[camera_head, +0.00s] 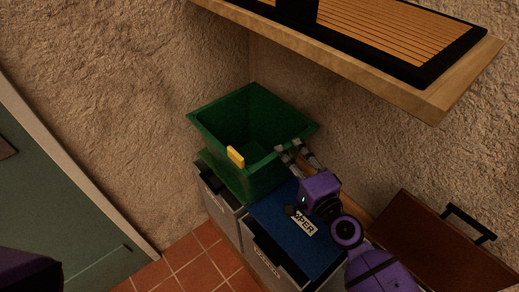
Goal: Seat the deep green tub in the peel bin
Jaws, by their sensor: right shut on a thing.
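The deep green tub (222,128) is an open, flared box with a yellow tab (235,157) on its near rim. It stands at or just above the leftmost grey bin (219,202), in the corner between the walls. A lower green edge shows between the tub and the bin; I cannot tell whether it belongs to the tub or the bin. The tub hides the bin's opening, so how deep it sits cannot be seen. My right gripper (292,151) is shut on the tub's right rim. My left gripper is out of view.
Right of that bin stands a grey bin with a blue lid (270,219), its label partly hidden by my right arm. A brown panel with a black handle (469,223) lies farther right. A wooden shelf (400,86) overhangs at top right. Tiled floor (190,266) is clear in front.

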